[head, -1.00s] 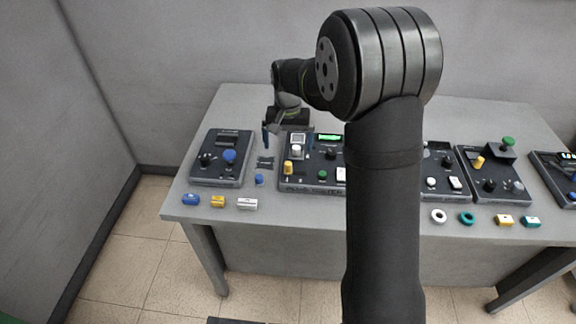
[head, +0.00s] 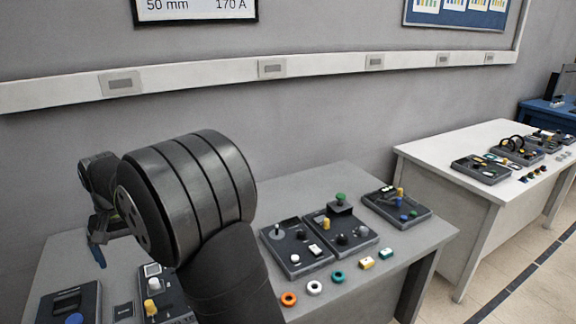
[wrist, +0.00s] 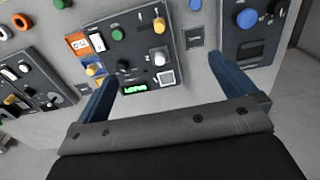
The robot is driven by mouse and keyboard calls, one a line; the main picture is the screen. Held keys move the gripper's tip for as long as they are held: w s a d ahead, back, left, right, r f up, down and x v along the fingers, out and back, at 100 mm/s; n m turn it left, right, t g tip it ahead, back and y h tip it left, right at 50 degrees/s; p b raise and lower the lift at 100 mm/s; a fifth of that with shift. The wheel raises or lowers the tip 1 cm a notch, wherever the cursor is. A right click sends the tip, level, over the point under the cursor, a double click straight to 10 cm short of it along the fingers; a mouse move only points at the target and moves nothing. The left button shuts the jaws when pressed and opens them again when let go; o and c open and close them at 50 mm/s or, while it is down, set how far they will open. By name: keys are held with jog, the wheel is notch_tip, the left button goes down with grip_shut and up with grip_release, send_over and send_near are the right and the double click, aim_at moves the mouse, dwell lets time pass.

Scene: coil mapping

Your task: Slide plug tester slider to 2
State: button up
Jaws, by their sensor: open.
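The plug tester (wrist: 135,45) is a dark panel, seen inverted in the wrist view, with a lit green display, a black knob, a green button and a white-capped control by a square white frame. A yellow-capped control (wrist: 158,25), which looks like the slider, stands near its upper right; its number marks are too small to read. In the head view my arm hides most of the tester, but the yellow control (head: 150,307) shows. My gripper (wrist: 165,88) is open and empty, its blue fingers apart above the tester's near edge. It shows at the left in the head view (head: 97,252).
A panel with a blue button (wrist: 247,18) lies right of the tester in the wrist view. Orange and yellow blocks sit close to its other side. In the head view, more panels (head: 297,247) and several rings and blocks line the grey table (head: 415,243).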

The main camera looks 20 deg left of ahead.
aim_at(148, 302)
jog(key=c, duration=1.2)
notch_tip(148, 302, down, 19)
jog(key=n, duration=0.9)
jog(key=shift+d, duration=0.1)
jog(key=shift+c, duration=0.2)
grip_shut()
